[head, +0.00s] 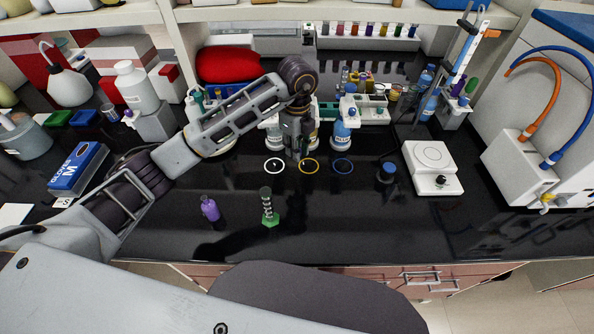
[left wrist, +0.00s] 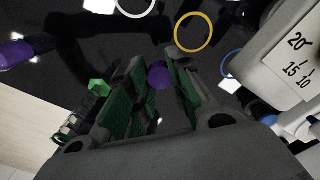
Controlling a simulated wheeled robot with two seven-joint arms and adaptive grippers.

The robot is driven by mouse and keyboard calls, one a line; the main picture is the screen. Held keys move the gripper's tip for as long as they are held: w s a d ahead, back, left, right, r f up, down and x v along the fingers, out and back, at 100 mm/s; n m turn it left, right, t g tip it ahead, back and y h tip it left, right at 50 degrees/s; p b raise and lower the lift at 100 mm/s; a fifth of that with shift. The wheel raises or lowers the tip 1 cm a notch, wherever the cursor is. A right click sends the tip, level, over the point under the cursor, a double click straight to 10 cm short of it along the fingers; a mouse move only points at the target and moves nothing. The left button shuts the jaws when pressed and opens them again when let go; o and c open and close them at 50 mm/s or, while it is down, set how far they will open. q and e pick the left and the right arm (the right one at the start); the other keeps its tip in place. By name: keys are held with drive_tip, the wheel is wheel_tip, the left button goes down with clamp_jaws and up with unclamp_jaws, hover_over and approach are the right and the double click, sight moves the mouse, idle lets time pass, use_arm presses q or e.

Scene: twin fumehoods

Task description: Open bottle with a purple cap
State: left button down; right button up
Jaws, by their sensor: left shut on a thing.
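A small purple bottle (head: 210,209) stands on the black counter, left of centre; it also shows at the left edge of the left wrist view (left wrist: 14,54). My left gripper (head: 297,154) is over the counter near the white and yellow rings, to the right of and farther back than the bottle. In the left wrist view its green-padded fingers (left wrist: 150,70) are shut on a round purple cap (left wrist: 158,75), partly hidden by the fingers. The bottle's top is too small to make out clearly. My right gripper is not in view.
A cylinder with a green base (head: 269,209) stands right of the bottle. White (head: 275,165), yellow (head: 309,166) and blue (head: 343,166) rings mark the counter. A blue-capped vessel (head: 387,173) and a white balance (head: 431,166) stand right. The front middle counter is mostly clear.

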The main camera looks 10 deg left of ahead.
use_arm(q)
drive_tip(key=p, duration=0.1)
hover_over(297, 178)
wheel_tip(297, 178, down, 7)
drive_tip(key=shift+f, duration=0.2)
drive_tip(key=shift+f+p, duration=0.4)
drive_tip(key=shift+f, duration=1.5)
drive_tip(key=shift+f, duration=0.2)
drive_tip(key=c, duration=1.3)
unclamp_jaws()
drive_tip(key=shift+r, duration=0.2)
